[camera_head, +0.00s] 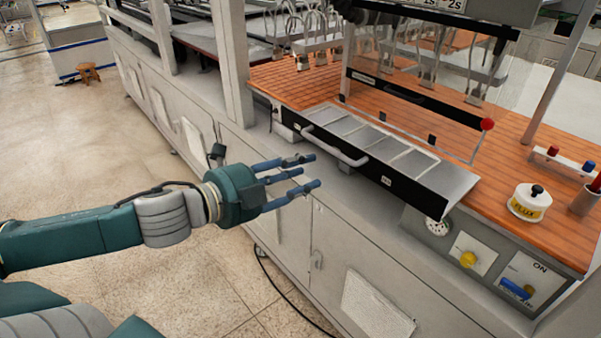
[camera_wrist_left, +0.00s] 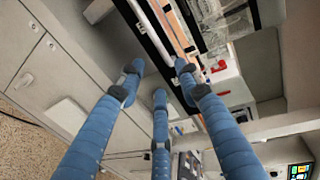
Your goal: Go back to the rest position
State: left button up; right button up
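My left gripper (camera_head: 308,172) is in the middle of the head view, with its blue fingers spread apart and nothing between them. It hangs in front of the machine's cabinet, a little left of and below the drawer handle (camera_head: 335,146), and looks apart from it. In the left wrist view the three blue fingers of my left gripper (camera_wrist_left: 160,90) are spread and empty, with the machine front beyond them. My right gripper is in neither view.
The machine's cabinet (camera_head: 285,205) runs along the right. A black-fronted drawer with metal panels (camera_head: 385,145) juts from it. A flux pot (camera_head: 530,202) stands on the orange deck. A black cable lies on the floor (camera_head: 185,275). Open floor lies to the left.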

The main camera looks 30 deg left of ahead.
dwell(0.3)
